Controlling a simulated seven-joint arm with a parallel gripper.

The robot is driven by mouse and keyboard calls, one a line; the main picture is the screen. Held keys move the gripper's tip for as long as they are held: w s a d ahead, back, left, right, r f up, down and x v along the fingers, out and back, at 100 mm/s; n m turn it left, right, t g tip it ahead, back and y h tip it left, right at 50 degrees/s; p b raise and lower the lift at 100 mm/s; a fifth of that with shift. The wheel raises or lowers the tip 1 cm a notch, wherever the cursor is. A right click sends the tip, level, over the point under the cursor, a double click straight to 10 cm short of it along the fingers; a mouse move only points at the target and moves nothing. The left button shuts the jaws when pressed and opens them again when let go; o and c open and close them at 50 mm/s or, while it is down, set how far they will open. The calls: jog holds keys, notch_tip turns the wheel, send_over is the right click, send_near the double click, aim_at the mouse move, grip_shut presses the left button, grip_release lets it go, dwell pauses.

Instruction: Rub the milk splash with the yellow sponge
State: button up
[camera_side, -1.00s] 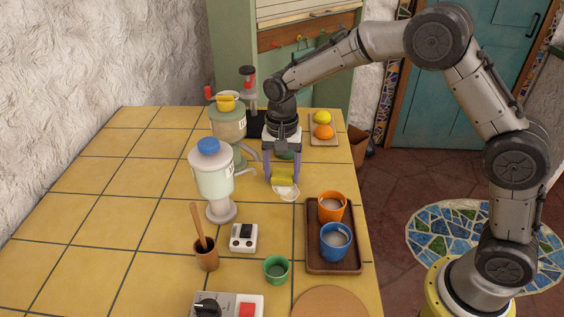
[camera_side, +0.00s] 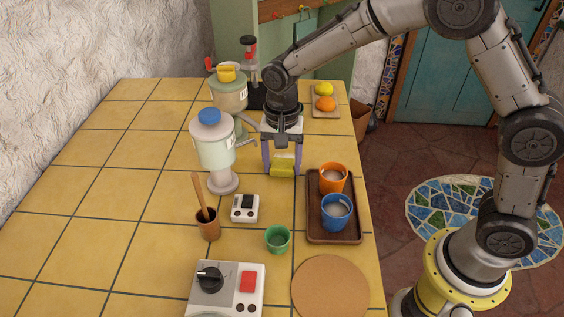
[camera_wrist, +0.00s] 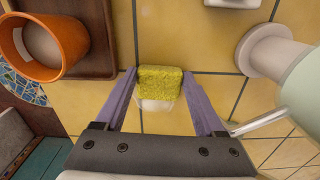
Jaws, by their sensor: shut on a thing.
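My gripper (camera_side: 282,170) points down at the tiled counter and is shut on the yellow sponge (camera_side: 282,171). The sponge also shows between the purple fingers in the wrist view (camera_wrist: 160,80). It is low, apparently at the tile surface, though contact is hard to confirm. The white milk splash (camera_wrist: 156,105) shows at the sponge's lower edge in the wrist view. In the side view a pale patch of it (camera_side: 284,157) shows behind the sponge, between the fingers. The rest is hidden by the sponge.
A wooden tray (camera_side: 334,239) with an orange cup (camera_side: 333,180) and a blue cup (camera_side: 336,213) stands close at right. A blue-topped dispenser (camera_side: 214,148) stands close at left. A small white device (camera_side: 245,208) and green cup (camera_side: 277,240) are nearer the camera.

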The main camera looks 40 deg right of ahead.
jog(key=shift+w+d, duration=2.1)
jog(key=shift+d, duration=0.15)
jog(key=shift+s+a, duration=0.15)
jog(key=shift+s, duration=0.5)
jog(key=shift+s+a, duration=2.25)
jog(key=shift+w+d, duration=2.5)
jog(key=shift+w+d+r, duration=0.1)
jog(key=shift+w+r, duration=0.05)
notch_tip(320, 180, up, 8)
